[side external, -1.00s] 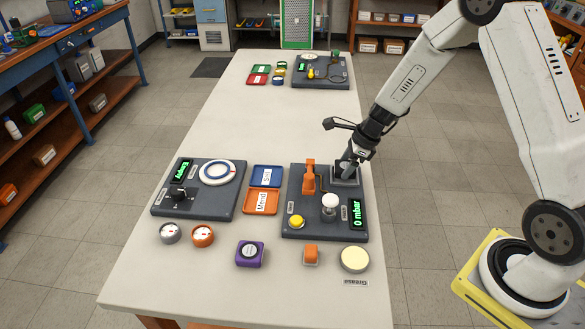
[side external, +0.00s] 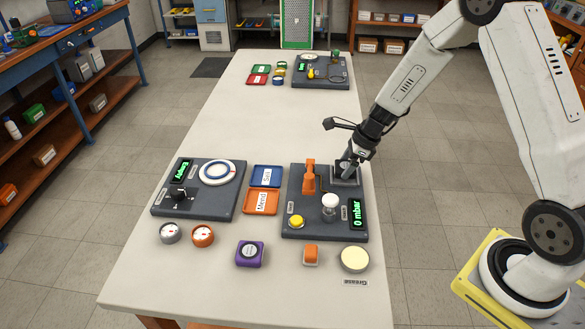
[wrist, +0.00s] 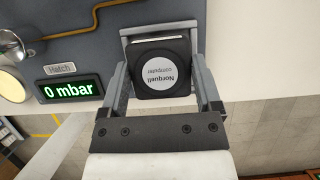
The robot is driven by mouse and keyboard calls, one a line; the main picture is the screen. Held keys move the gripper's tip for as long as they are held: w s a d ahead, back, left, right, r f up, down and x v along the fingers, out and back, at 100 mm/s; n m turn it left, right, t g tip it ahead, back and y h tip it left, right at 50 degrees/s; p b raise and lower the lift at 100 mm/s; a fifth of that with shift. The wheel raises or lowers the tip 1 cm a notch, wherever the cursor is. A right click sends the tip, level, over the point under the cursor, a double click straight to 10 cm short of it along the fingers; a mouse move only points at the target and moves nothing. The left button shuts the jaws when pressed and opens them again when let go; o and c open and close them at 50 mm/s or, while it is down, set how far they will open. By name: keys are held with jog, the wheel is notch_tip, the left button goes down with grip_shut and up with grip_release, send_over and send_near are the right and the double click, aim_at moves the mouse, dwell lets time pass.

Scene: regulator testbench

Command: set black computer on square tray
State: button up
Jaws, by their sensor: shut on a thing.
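The black computer (wrist: 161,68), with a round white label reading "Norquell computer", is between the fingers of my gripper (wrist: 162,86) in the wrist view. The gripper is shut on its two sides. In the side view my gripper (side external: 347,168) points down at the back right corner of the grey test panel. There a square grey tray (side external: 346,182) shows around and below the fingertips. Its pale rim (wrist: 158,29) shows behind the computer in the wrist view. The fingers hide part of the computer, and I cannot tell whether it touches the tray floor.
The test panel (side external: 305,232) carries an orange lever (side external: 309,178), a white-topped knob (side external: 330,203), a yellow button (side external: 295,222) and a "0 mbar" display (side external: 357,213). Blue "Sell" (side external: 266,176) and orange "Mend" (side external: 262,202) trays lie left of it. The table's middle is clear.

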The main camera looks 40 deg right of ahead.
jog(key=shift+f, duration=0.55)
dwell(0.4)
jog(key=o, duration=1.1)
jog(key=shift+r, duration=4)
jog(key=shift+s+a+r+n, duration=0.15)
jog(key=shift+s+a+n, duration=0.2)
jog(key=shift+n, duration=0.25)
jog(key=s+a+r+n+h, duration=0.1)
jog(key=s+a+n, duration=0.1)
jog(key=s+n, duration=0.3)
jog(key=s+a+r+n+h, duration=0.1)
jog(key=s+a+n, duration=0.2)
jog(key=n, duration=0.9)
jog(key=s+a+r+n+h, duration=0.1)
jog(key=s+a+n, duration=0.1)
jog(key=s+n, duration=0.5)
jog(key=shift+s+a+r+n+g, duration=0.1)
jog(key=shift+s+a+n+g, duration=0.2)
jog(key=shift+n, duration=0.6)
